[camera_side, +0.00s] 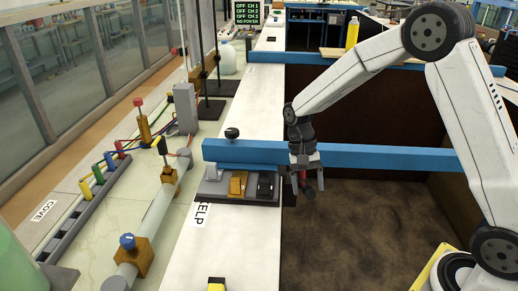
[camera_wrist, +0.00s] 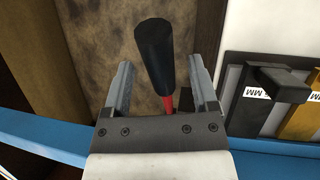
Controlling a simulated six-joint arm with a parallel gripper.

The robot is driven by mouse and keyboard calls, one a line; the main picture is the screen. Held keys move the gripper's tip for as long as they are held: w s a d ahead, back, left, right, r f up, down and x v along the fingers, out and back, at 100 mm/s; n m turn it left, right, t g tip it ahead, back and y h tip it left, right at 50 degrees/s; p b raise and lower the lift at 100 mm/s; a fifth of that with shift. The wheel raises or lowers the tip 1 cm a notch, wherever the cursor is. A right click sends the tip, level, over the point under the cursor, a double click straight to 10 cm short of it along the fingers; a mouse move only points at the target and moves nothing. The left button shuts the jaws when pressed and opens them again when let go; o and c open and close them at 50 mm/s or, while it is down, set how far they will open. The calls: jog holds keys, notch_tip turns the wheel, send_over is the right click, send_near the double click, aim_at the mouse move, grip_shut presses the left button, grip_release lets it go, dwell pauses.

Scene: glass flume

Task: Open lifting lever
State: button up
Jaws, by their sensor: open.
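The lifting lever shows in the wrist view as a black handle (camera_wrist: 154,55) on a red shaft (camera_wrist: 170,104). In the side view a small part of the lever (camera_side: 308,193) shows below my gripper, dark and reddish. My gripper (camera_side: 308,185) points down beside the blue beam, with its fingers apart. In the wrist view my gripper (camera_wrist: 160,63) has one finger on each side of the lever, with gaps on both sides. I cannot tell how deep the handle sits between the fingers. The lever's foot is mostly hidden.
The blue beam (camera_side: 385,158) crosses the dark pit right behind my gripper. The brown pit floor (camera_side: 370,225) is clear.

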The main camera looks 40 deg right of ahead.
jog(key=shift+x, duration=1.9)
grip_shut()
jog(key=shift+r, duration=0.1)
